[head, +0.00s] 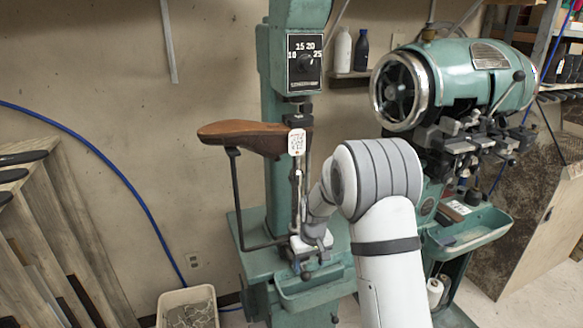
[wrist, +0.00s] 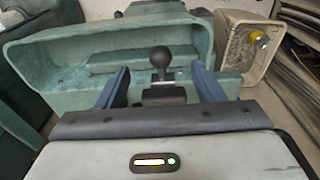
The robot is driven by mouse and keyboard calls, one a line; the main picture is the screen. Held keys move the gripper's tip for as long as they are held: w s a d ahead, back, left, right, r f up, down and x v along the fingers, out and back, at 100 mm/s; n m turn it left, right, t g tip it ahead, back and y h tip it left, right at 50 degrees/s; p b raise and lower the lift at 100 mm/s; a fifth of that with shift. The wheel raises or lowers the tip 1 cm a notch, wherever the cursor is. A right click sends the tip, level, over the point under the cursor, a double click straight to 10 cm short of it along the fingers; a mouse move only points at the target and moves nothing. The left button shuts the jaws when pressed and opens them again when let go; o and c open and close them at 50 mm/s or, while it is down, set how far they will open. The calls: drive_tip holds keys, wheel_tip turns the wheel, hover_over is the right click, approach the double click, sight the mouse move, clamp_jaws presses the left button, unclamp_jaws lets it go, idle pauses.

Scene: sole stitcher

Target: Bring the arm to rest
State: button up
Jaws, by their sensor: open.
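My gripper (wrist: 160,68) is open, with its two blue fingers spread apart in the wrist view. A black ball knob (wrist: 161,57) on a short stem shows between the fingers. I cannot tell whether the fingers touch it, but they are not closed on it. In the head view my white and grey arm (head: 382,190) reaches down in front of the green sole stitcher (head: 254,258). Its end is low at the machine's front, just above the green tray (head: 315,288). The fingertips are hard to make out there.
A second green machine (head: 462,82) stands close on the right. A bin (head: 187,306) is on the floor at left; the wrist view also shows a bin (wrist: 232,72).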

drive_tip(key=s+d+r+m, duration=0.2)
drive_tip(key=s+d+r, duration=0.2)
drive_tip(key=s+r, duration=1)
drive_tip(key=s+d+r, duration=0.1)
drive_tip(key=s+r, duration=0.1)
drive_tip(key=s, duration=0.6)
drive_tip(key=s+d+r+m+t, duration=0.1)
drive_tip(key=s+r, duration=0.2)
drive_tip(key=s, duration=0.6)
drive_tip(key=shift+r+m+t, duration=0.25)
drive_tip(key=shift+m+t, duration=0.05)
